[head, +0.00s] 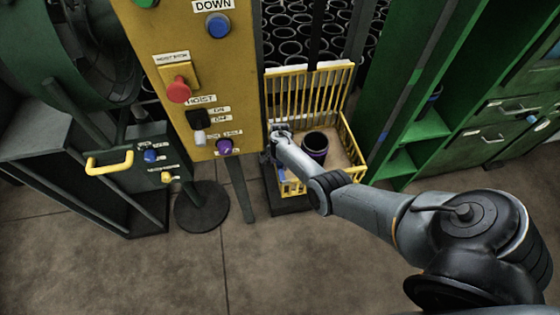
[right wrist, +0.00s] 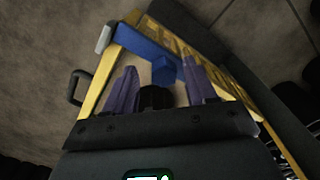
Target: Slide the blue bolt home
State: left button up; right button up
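The blue bolt (right wrist: 145,45) is a blue bar across the yellow frame in the right wrist view, with a square blue knob (right wrist: 164,70) below it. My right gripper (right wrist: 160,66) is open, its two purple fingers spread on either side of the knob with gaps showing. Whether it touches the knob is not clear. In the head view my right gripper (head: 272,155) is at the left side of the yellow hoist cage (head: 347,130), mostly hidden by its wrist. A small blue patch (head: 282,182) shows just below it. My left gripper is not in view.
A dark sleeve with a purple band (head: 315,146) stands inside the cage. A yellow control panel (head: 190,60) with a red button (head: 178,90) stands left of the cage. Green shelves (head: 425,130) are on the right. Many black sleeves (head: 290,48) lie behind. Floor in front is clear.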

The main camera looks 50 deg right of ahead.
aim_at(280, 164)
jog(key=shift+w+d+r, duration=0.1)
jog(key=shift+r, duration=0.15)
notch_tip(280, 164, up, 5)
jog(key=p, duration=0.4)
jog(key=shift+r, duration=0.2)
jog(key=shift+r+p, duration=0.45)
jog(key=shift+r, duration=0.3)
